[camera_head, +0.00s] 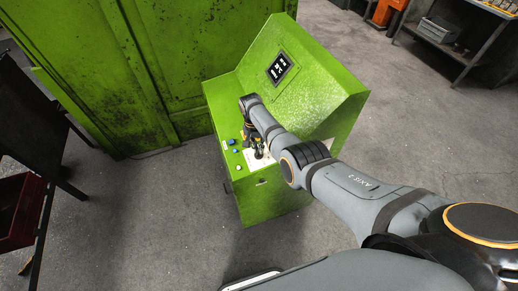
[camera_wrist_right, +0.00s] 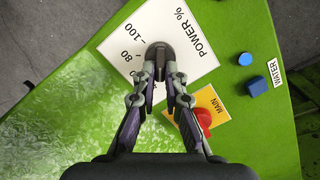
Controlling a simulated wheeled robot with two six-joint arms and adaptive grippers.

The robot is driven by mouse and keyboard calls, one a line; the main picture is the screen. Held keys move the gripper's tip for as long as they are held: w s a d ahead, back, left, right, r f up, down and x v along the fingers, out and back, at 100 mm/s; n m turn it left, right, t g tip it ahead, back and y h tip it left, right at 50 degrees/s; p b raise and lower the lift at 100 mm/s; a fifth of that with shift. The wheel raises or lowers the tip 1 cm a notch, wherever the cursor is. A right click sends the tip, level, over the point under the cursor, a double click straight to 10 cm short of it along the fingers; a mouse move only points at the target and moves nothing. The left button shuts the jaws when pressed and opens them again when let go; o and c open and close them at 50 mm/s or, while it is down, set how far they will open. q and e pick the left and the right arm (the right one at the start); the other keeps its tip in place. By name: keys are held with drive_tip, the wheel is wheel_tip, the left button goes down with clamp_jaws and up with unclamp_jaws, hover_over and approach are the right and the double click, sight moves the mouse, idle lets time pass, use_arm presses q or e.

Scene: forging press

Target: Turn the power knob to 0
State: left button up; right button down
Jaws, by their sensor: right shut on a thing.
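The power knob (camera_wrist_right: 158,52) is small and dark and sits on a white "POWER %" plate (camera_wrist_right: 185,28) on the green control console (camera_head: 317,85). The marks 80 and 100 show on the plate, and the other marks are hidden behind my fingers. My right gripper (camera_wrist_right: 160,72) has its two fingertips closed around the knob. In the head view my right gripper (camera_head: 257,148) reaches down to the console's panel and covers the knob there. I cannot tell where the knob's pointer stands. My left gripper is not in view.
A yellow plate marked "MAIN" with a red knob (camera_wrist_right: 203,117) is close to the right finger. Two blue controls (camera_wrist_right: 257,86) and a "WATER" label lie further right. The console has a small dark screen (camera_head: 280,68). A green cabinet (camera_head: 130,60) stands behind.

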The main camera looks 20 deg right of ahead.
sight(252, 153)
drive_tip(key=n, duration=0.3)
drive_tip(key=n+b, duration=0.1)
drive_tip(key=n, duration=0.1)
drive_tip(key=shift+w+a+n+h, duration=0.15)
drive_tip(key=shift+a+n+h, duration=0.15)
idle(0.5)
drive_tip(key=c, duration=1.4)
unclamp_jaws()
drive_tip(key=r, duration=0.4)
drive_tip(key=w+a+r, duration=0.1)
drive_tip(key=r, duration=0.6)
drive_tip(key=shift+w+a+r, duration=0.15)
drive_tip(key=shift+a+r, duration=0.2)
drive_tip(key=shift+r, duration=0.05)
